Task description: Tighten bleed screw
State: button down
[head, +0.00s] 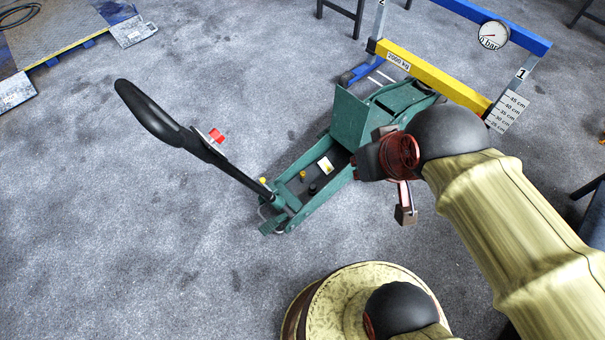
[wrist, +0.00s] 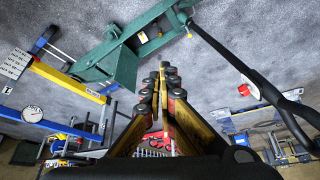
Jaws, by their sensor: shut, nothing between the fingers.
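The green trolley jack (head: 312,192) stands on the grey floor, its open frame toward the lower left. Small yellow and black fittings sit in the frame: a yellow one (head: 302,174) and a black one (head: 312,189). I cannot tell which is the bleed screw. The black handle (head: 165,122) with a red part leans up to the left. My gripper (head: 405,215) is right of the jack, apart from the fittings. In the wrist view my gripper (wrist: 165,68) is shut and empty, with the jack (wrist: 118,62) beyond its fingertips.
A blue and yellow press frame (head: 435,76) with a gauge (head: 493,35) stands behind the jack at upper right. A platform (head: 60,35) lies at upper left. The floor left of the jack is clear.

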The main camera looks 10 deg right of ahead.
jog(key=c, duration=2.5)
grip_release()
